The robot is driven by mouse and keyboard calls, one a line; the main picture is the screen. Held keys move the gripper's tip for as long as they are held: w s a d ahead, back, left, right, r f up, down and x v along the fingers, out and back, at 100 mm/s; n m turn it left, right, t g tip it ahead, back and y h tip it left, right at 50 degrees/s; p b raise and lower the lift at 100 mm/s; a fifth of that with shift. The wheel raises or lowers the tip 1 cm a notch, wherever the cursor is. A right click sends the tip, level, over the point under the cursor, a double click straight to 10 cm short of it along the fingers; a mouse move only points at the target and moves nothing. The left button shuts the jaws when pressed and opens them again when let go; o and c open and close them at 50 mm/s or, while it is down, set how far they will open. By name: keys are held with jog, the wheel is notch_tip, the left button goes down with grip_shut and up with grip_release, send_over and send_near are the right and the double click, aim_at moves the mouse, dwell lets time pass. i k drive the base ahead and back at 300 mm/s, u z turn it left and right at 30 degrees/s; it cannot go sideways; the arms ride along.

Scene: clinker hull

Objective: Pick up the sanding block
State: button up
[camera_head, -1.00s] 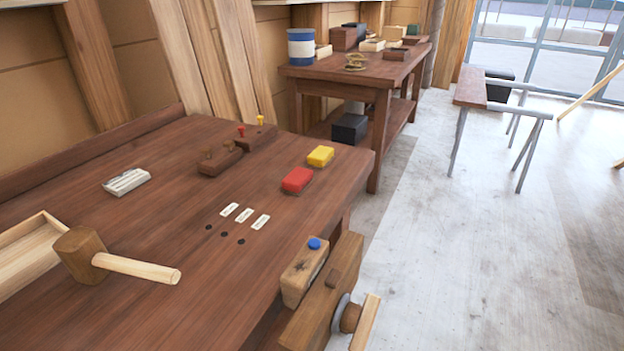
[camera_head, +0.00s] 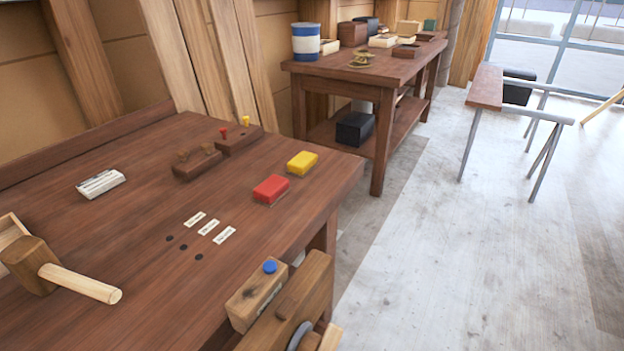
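No single thing is clearly marked as the sanding block. A red block (camera_head: 271,189) and a yellow block (camera_head: 302,162) lie flat on the near workbench (camera_head: 120,240), close to its right edge, a small gap apart. Each seems to have a darker underside. A wooden block with a blue round top piece (camera_head: 257,295) sits by the vise at the bench's front right edge. I cannot tell which of these is the sanding block. My gripper is not in view.
The vise (camera_head: 305,300) juts out at the bench's right edge. A second bench (camera_head: 385,75) stands behind.

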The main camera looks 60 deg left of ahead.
aim_at(267, 194)
jog(key=u, duration=0.05)
jog(key=i, duration=2.65)
jog(key=u, duration=3.75)
jog(key=i, duration=1.05)
